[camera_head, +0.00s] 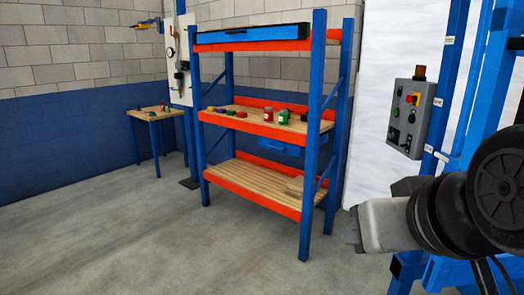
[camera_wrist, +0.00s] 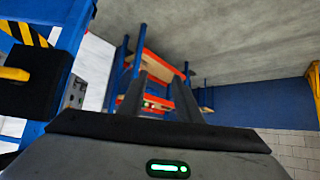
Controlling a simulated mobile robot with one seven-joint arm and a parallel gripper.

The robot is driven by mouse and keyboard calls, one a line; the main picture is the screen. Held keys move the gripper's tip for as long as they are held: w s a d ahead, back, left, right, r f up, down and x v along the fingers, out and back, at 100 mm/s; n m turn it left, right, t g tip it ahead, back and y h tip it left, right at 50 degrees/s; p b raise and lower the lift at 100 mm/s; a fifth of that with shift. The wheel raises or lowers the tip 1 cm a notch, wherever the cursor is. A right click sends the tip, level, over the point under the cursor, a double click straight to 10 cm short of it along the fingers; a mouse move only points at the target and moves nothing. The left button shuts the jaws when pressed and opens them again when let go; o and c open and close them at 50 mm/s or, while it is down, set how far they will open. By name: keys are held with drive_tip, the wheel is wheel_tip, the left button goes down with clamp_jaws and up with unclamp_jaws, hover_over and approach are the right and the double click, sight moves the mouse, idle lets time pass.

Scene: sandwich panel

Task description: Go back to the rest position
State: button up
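My gripper (camera_wrist: 161,79) shows in the wrist view as two dark fingers standing apart, with nothing between them. The orange and blue shelf shows in the gap behind them. In the head view my arm is at the right edge, held up beside the blue frame. I cannot make out the fingers there. A grey control box (camera_head: 410,118) with a red and yellow button hangs on the blue frame, above my arm.
A blue and orange shelf (camera_head: 262,188) with small coloured items stands in the middle. A small wooden table (camera_head: 146,112) is at the back left. A white panel (camera_head: 390,50) stands behind the blue frame (camera_head: 460,85). The grey floor (camera_head: 110,230) at front left is clear.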

drive_tip(key=a+f+g+p, duration=0.2)
drive_tip(key=a+f+g, duration=0.25)
drive_tip(key=f, duration=0.45)
wheel_tip(320, 180, up, 16)
drive_tip(key=p, duration=1.5)
drive_tip(key=shift+s+f+t+p, duration=0.2)
drive_tip(key=shift+s+t+p, duration=0.1)
drive_tip(key=shift+s+t, duration=0.1)
drive_tip(key=shift+d, duration=0.15)
